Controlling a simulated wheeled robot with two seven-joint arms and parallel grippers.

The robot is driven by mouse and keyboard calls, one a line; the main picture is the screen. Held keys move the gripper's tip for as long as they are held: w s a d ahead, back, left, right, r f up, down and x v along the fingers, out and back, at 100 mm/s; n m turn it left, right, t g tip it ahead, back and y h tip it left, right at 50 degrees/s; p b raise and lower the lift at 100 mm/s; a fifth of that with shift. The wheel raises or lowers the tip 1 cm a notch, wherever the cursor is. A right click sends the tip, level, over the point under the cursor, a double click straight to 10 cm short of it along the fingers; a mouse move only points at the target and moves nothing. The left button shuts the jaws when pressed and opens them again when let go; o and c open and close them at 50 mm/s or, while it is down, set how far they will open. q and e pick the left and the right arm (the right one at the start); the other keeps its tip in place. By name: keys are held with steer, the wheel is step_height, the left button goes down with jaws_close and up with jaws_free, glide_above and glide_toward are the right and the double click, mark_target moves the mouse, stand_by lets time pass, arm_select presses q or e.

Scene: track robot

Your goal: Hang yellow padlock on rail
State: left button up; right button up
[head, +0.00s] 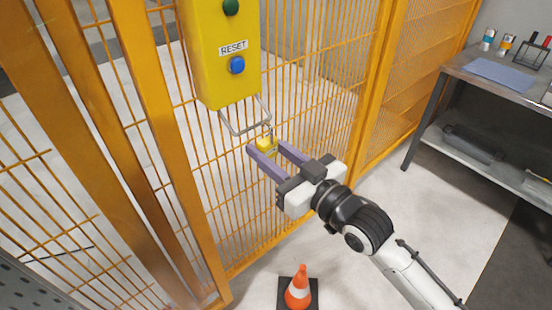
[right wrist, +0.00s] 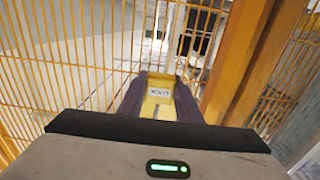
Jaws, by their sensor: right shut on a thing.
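The yellow padlock (head: 267,145) is between the fingertips of my right gripper (head: 271,149), which is shut on it. In the right wrist view the padlock's yellow body (right wrist: 159,94) with a white label sits between the two dark purple fingers. The grey metal rail (head: 246,126) hangs below the yellow control box (head: 219,60). The padlock is just under the rail's right end, its shackle close to the bar. I cannot tell whether the shackle is around the rail or only beside it. My left gripper is not in view.
An orange mesh fence (head: 305,60) stands behind the padlock, with thick orange posts (head: 160,150) to the left. An orange and white cone (head: 298,290) stands on the floor below. A workbench (head: 490,75) with cans is at the right. The floor between is clear.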

steer(key=shift+w+a+f+b, duration=0.4)
steer(key=shift+w+a+b, duration=0.3)
steer(key=shift+w, duration=0.15)
steer(key=shift+w+a+f+b, duration=0.35)
steer(key=shift+w+a+b, duration=0.2)
steer(key=shift+w+b, duration=0.25)
steer(key=o, duration=1.2)
steer(key=shift+c, duration=0.2)
